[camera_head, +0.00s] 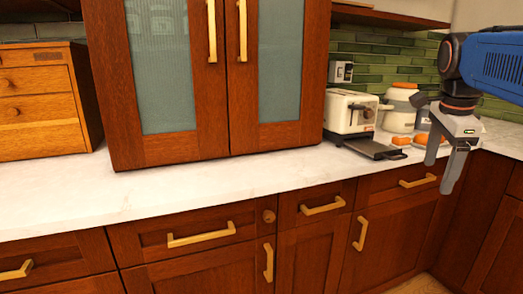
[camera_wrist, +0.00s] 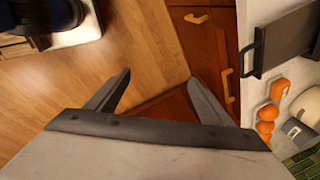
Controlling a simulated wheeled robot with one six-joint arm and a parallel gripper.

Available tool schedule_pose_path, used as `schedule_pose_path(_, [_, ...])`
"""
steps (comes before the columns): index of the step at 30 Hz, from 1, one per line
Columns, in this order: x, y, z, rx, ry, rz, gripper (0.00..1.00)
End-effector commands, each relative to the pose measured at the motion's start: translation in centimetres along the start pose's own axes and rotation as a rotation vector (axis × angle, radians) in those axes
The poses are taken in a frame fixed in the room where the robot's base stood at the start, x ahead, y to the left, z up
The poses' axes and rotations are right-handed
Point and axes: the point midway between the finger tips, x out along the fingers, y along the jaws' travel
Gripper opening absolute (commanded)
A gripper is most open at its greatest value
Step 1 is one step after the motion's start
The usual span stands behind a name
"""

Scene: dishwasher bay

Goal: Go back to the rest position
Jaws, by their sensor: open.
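My gripper (camera_head: 438,170) hangs at the right in the head view, fingers pointing down, in front of the counter's front edge. Its two grey fingers are apart with nothing between them. In the wrist view my gripper (camera_wrist: 160,88) also shows open and empty, with wooden floor and a brown cabinet front behind the fingers. No rest position is marked in either view.
The white counter (camera_head: 220,185) runs across, with a glass-door cabinet (camera_head: 165,70), a wooden drawer box (camera_head: 40,105), a toaster (camera_head: 350,112) and a dark tray (camera_head: 375,149) on it. Drawers with handles (camera_head: 200,235) lie below.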

Motion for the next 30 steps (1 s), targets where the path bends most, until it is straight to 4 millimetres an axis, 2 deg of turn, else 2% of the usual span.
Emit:
schedule_pose_path(1, [0.8,1.5,1.1,-0.101,-0.009,-0.012,0.74])
schedule_pose_path(9, [5.8,8.5,5.8,-0.687,-0.035,-0.097,0.74])
schedule_pose_path(21, [14.7,19.3,10.5,-1.506,-0.01,-0.244,0.74])
schedule_pose_path(24, [16.4,21.1,11.1,-1.646,0.005,-0.273,0.74])
schedule_pose_path(30, [18.1,22.8,11.6,-1.779,0.022,-0.301,0.74])
